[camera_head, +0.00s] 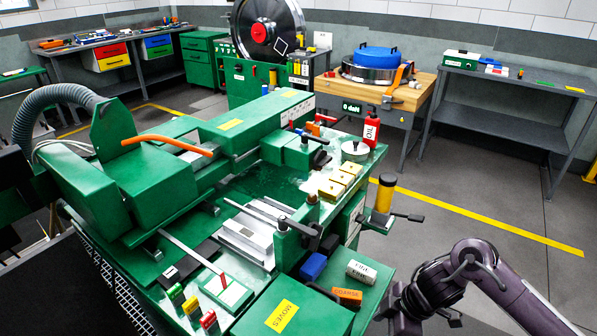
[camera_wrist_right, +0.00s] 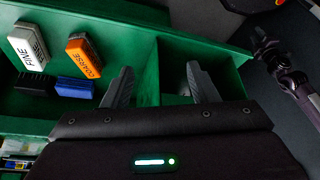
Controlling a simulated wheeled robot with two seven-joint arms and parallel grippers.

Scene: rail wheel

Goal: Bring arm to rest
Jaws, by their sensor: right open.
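My right arm (camera_head: 455,283) is at the lower right of the head view, beside the front right corner of the green machine (camera_head: 240,185). In the right wrist view my right gripper (camera_wrist_right: 160,84) is open, with its two dark fingers apart and nothing between them. The fingers lie over a green surface and its raised edge; I cannot tell whether they touch it.
A white FINE block (camera_head: 361,271), an orange COARSE block (camera_head: 347,297) and a blue block (camera_head: 313,266) lie near my right arm. A red bottle (camera_head: 371,132) stands farther back. Open floor (camera_head: 500,190) lies right of the machine.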

